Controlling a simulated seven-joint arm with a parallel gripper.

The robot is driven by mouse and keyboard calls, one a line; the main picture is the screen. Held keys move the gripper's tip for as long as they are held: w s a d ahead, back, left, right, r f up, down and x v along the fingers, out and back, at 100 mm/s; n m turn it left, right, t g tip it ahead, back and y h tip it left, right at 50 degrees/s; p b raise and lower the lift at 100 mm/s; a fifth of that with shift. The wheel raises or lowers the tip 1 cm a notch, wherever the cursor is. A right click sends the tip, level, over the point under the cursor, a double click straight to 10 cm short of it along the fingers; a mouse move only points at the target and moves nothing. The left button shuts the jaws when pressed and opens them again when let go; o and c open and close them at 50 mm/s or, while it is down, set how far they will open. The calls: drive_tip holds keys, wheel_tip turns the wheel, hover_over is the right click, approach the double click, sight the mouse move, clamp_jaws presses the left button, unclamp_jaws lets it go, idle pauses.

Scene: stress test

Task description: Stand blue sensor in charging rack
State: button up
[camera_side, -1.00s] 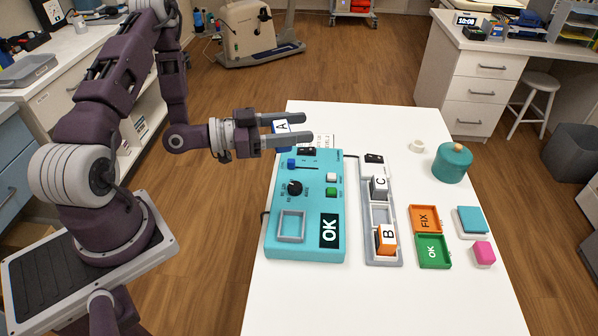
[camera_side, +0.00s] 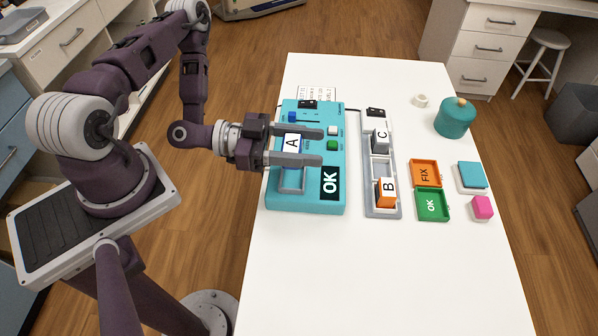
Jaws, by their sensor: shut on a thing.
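The blue sensor has a white top face marked A (camera_side: 292,143). My gripper (camera_side: 309,145) is shut on it, one finger on its far side and one on its near side. It is over the teal test unit (camera_side: 333,205), close to the unit's square grey-framed socket (camera_side: 292,186). The near finger partly hides the sensor's lower body, so I cannot tell whether it touches the unit. The grey charging rack (camera_side: 380,170) stands to the right. It holds a grey block marked C (camera_side: 381,140) and an orange block marked B (camera_side: 387,190), with a bare middle slot between them.
The unit's display (camera_side: 329,183) reads OK. Right of the rack lie an orange FIX tray (camera_side: 425,184) and a green OK tray (camera_side: 432,218). Beyond are a teal pad (camera_side: 472,176), pink block (camera_side: 482,207) and teal jar (camera_side: 454,119). The table front is clear.

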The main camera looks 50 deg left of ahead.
wheel_tip(320, 180, down, 6)
drive_tip(key=shift+f, duration=0.2)
drive_tip(key=o, duration=1.4)
drive_tip(key=shift+f, duration=0.15)
drive_tip(key=v, duration=0.6)
drive_tip(key=shift+a+r, duration=0.15)
drive_tip(key=shift+r, duration=0.1)
drive_tip(key=shift+o, duration=0.6)
drive_tip(key=shift+s+a, duration=0.3)
